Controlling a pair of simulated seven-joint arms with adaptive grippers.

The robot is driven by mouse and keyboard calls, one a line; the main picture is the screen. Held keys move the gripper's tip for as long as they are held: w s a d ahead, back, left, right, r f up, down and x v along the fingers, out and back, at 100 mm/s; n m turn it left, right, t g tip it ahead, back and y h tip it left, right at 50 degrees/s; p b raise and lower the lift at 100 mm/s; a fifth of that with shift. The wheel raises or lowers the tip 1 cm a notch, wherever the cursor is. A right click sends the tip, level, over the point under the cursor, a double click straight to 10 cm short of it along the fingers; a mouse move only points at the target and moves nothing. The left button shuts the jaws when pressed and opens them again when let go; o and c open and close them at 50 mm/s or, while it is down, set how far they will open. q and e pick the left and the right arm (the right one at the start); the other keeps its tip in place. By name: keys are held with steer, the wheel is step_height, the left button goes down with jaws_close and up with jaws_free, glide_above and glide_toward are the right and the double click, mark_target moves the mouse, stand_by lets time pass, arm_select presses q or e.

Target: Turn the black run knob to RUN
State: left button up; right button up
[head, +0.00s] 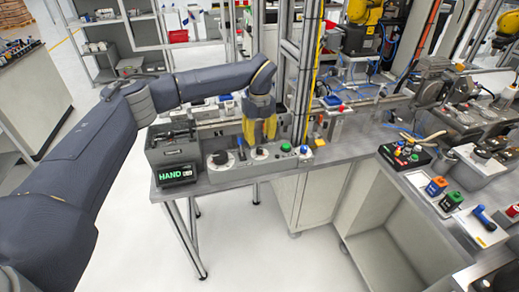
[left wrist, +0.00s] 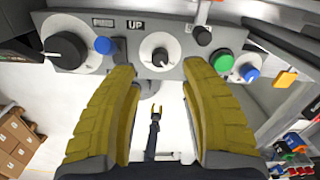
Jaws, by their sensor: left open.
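The grey control panel (head: 237,172) sits at the left end of the bench. In the left wrist view it carries a large black knob (left wrist: 66,48) on a white dial at the left. A smaller black knob (left wrist: 160,57) on a white dial is in the middle, below a label reading UP. I cannot read which is the run knob. My left gripper (head: 260,130) is open above the panel. In the left wrist view its yellow fingers (left wrist: 160,75) flank the middle knob, with no contact visible. My right gripper does not show in the head view.
A display (head: 176,174) left of the panel reads HAND. Blue (left wrist: 103,45), green (left wrist: 223,62) and black-capped controls (left wrist: 202,35) stand near the fingers. A post (head: 299,80) rises behind. A small yellow-forked dark arm (left wrist: 155,115) shows below, too small to identify surely.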

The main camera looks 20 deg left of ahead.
mark_target(260, 148)
arm_select(q)
steer(key=shift+f, duration=3)
jaws_close()
